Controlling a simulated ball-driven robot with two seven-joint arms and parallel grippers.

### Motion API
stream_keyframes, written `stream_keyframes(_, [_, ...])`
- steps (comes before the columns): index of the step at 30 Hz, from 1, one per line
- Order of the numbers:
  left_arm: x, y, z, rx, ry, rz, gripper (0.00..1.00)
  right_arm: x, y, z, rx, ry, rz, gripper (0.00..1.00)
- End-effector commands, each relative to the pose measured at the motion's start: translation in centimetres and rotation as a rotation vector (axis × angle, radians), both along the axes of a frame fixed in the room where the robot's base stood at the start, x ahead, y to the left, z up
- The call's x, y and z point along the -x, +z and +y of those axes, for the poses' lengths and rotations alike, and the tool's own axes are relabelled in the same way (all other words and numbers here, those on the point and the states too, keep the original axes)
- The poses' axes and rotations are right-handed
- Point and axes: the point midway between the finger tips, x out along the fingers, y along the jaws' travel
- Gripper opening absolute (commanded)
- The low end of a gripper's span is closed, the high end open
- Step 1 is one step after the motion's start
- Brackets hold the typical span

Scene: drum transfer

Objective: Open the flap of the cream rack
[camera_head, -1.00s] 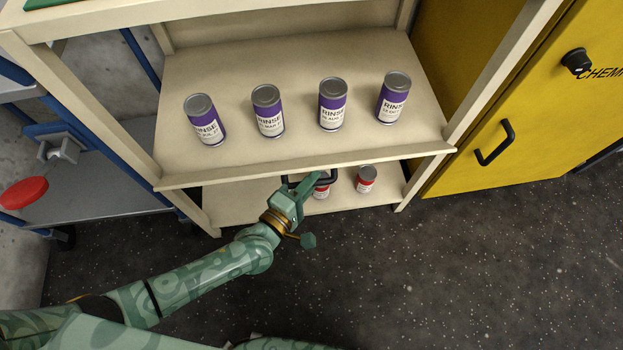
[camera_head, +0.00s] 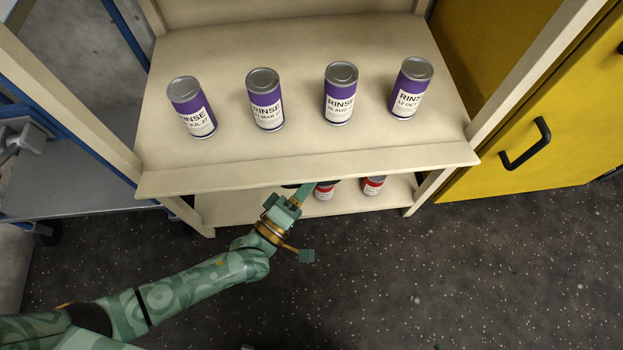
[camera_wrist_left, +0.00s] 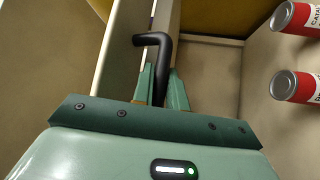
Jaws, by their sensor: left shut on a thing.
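The cream rack (camera_head: 310,164) stands ahead, with several purple-labelled RINSE cans (camera_head: 341,95) upright on its upper shelf. My left gripper (camera_head: 303,190) reaches up to the rack's front edge from below. In the left wrist view its fingers (camera_wrist_left: 164,85) are shut on a black bar handle (camera_wrist_left: 153,41) at a cream panel (camera_wrist_left: 118,60). In the head view the handle is mostly hidden under the front edge. How far the flap is turned I cannot tell. My right gripper is not in view.
Red-and-white cans (camera_head: 373,185) stand on the lower shelf (camera_head: 237,206); they also show in the left wrist view (camera_wrist_left: 296,86). A yellow cabinet (camera_head: 560,130) with a black handle is at the right. A blue-framed grey cart (camera_head: 85,190) is at the left. The dark floor in front is clear.

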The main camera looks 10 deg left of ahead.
Motion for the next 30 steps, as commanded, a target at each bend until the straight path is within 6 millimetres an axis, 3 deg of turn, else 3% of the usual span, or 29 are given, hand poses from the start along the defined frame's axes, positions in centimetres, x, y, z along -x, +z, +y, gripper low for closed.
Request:
stream_keyframes(8, [0.12,-0.11,-0.05,-0.004,-0.003,0.001,0.0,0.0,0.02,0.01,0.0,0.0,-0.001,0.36])
stream_keyframes(9, [0.12,-0.11,-0.05,-0.004,-0.003,0.001,0.17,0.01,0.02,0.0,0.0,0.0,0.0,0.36])
stream_keyframes(11, [0.11,-0.1,-0.04,-0.003,-0.002,0.001,0.34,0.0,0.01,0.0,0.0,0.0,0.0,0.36])
stream_keyframes(12, [0.1,-0.09,-0.03,-0.003,-0.002,0.001,0.36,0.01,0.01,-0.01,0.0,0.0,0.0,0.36])
stream_keyframes(26, [0.07,-0.01,0.01,-0.002,-0.001,0.001,0.36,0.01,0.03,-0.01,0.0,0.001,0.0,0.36])
stream_keyframes(30, [1.0,-0.08,0.57,-0.002,0.0,0.0,0.36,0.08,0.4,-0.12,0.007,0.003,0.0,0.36])
